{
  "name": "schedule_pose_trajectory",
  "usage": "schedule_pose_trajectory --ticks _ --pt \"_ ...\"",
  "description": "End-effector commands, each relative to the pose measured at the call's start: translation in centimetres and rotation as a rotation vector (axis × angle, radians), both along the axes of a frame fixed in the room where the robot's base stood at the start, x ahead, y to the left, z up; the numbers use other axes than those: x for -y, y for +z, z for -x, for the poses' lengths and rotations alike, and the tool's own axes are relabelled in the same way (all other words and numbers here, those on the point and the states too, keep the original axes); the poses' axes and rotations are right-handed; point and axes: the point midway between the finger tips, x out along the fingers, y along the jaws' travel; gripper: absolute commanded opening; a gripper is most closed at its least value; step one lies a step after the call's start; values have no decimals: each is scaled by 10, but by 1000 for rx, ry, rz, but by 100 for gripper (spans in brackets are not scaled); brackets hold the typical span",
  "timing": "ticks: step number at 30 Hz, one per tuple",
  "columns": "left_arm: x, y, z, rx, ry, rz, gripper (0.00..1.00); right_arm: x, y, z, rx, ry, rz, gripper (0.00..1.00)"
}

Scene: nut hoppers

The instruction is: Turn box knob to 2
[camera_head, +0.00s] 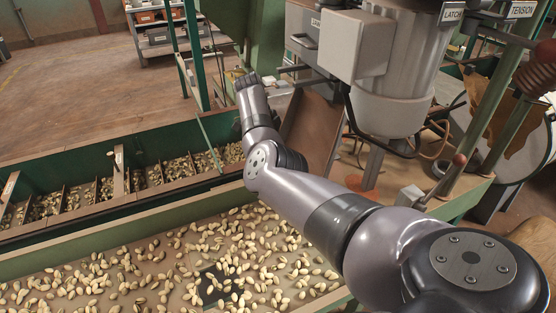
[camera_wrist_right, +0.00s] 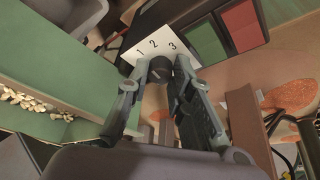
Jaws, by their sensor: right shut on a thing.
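In the right wrist view, a dark round knob (camera_wrist_right: 160,69) sits at the edge of a white label plate (camera_wrist_right: 157,43) marked 1, 2 and 3. My right gripper (camera_wrist_right: 162,72) has its two fingers on either side of the knob and is shut on it. The knob's pointer is not clear, so I cannot tell which number it is set to. A green square (camera_wrist_right: 206,43) and a red square (camera_wrist_right: 240,27) are beside the label. My left gripper is not in view.
In the head view, a green-edged trough (camera_head: 100,262) full of nuts lies below my arm, with a divided trough (camera_head: 110,190) behind it. A grey motor (camera_head: 395,100) and a light box (camera_head: 356,45) stand close to the right of my arm. Open floor lies at upper left.

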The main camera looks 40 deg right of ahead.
Motion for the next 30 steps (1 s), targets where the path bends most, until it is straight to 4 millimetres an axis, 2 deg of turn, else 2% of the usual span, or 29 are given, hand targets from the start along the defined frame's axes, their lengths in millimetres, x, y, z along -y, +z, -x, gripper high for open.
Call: schedule_pose_trajectory --ticks 12,13,15,21,30 --pt "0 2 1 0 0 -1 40 1 1 0 2 -6 2 0" --pt "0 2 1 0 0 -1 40 1 1 0 2 -6 2 23" --pt "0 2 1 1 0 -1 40 1 1 0 2 -6 2 27" --pt "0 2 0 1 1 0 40 0 0 0 1 -5 1 41" --pt "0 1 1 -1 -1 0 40 0 1 0 1 -5 0 41"
